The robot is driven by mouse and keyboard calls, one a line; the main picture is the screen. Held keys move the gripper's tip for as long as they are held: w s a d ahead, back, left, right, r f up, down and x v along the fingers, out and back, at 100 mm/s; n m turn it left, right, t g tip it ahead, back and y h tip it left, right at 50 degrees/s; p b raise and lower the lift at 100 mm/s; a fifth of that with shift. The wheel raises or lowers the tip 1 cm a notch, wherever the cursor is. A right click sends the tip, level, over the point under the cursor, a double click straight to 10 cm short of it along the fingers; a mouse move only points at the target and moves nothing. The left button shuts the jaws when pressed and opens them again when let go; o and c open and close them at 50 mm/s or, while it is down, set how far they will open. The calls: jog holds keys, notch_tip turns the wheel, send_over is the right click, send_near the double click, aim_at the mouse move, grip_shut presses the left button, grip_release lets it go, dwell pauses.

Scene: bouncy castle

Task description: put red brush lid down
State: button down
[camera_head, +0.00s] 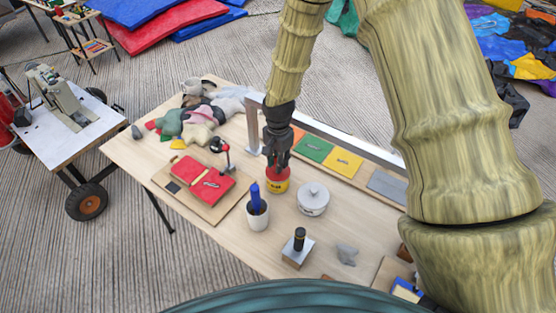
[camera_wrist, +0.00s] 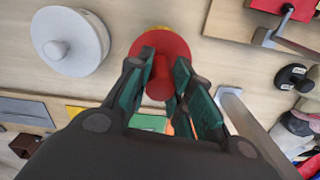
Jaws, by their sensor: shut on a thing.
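The red brush lid (camera_wrist: 161,80) is a round red disc with an upright red handle, seen from above in the wrist view. It also shows in the head view (camera_head: 277,172), under my gripper (camera_head: 277,160). My gripper's green-padded fingers (camera_wrist: 161,66) stand on either side of the red handle and are shut on it. A yellow pot (camera_head: 277,186) with a dark label is directly below the lid, and its yellow rim edge shows in the wrist view. I cannot tell whether the lid touches the pot.
A white lidded pot (camera_head: 313,198) stands close on the right. A white cup with a blue brush (camera_head: 257,212) is in front. A red folder on a board (camera_head: 205,188) lies left, coloured cards (camera_head: 313,147) behind. A black-handled stamp (camera_head: 299,241) stands nearer the front.

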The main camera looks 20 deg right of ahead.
jog(key=shift+f, duration=0.1)
jog(key=c, duration=1.3)
grip_release()
jog(key=shift+o, duration=0.2)
notch_tip(320, 180, up, 12)
jog(key=b, duration=0.3)
jog(key=shift+r, duration=0.2)
